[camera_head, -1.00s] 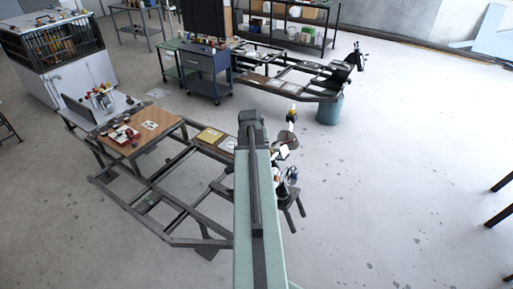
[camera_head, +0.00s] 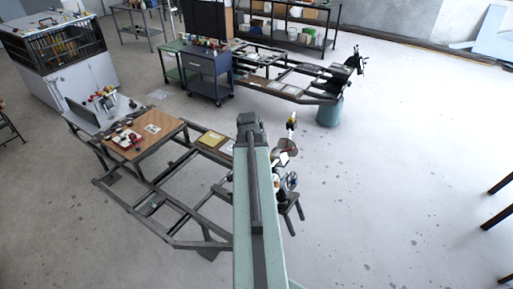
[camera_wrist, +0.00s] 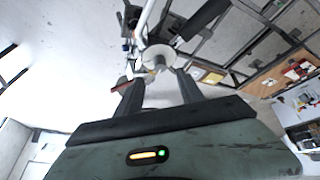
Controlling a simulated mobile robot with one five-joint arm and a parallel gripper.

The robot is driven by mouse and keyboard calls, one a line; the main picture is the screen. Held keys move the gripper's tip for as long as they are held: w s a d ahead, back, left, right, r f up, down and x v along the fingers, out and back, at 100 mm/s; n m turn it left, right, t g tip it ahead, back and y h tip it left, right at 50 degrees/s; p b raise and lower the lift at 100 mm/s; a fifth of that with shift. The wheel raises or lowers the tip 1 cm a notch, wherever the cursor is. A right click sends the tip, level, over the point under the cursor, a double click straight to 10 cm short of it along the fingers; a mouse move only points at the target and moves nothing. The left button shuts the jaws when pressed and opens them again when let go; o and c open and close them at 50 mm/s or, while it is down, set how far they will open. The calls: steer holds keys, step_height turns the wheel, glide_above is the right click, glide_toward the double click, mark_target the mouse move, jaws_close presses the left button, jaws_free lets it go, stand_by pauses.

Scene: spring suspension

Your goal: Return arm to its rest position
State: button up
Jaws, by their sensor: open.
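My gripper (camera_wrist: 161,84) shows in the wrist view, its two dark fingers apart with no object clearly held between them. A pale round disc (camera_wrist: 160,57) with a small brownish part at its middle appears just beyond the fingertips; I cannot tell whether they touch. In the head view my green column (camera_head: 257,215) stands in front and hides part of the area behind it. White and dark parts, with a spoked wheel (camera_head: 291,181), show just right of the column. I cannot make out the gripper there.
A dark metal frame (camera_head: 171,242) with a brown board (camera_head: 145,135) lies left of the column. A dark stool-like stand (camera_head: 292,208) is close on the right. A blue cart (camera_head: 209,75) and a teal drum (camera_head: 330,112) stand farther back.

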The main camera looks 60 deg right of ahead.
steer(key=shift+a+r, duration=0.15)
steer(key=shift+r, duration=0.15)
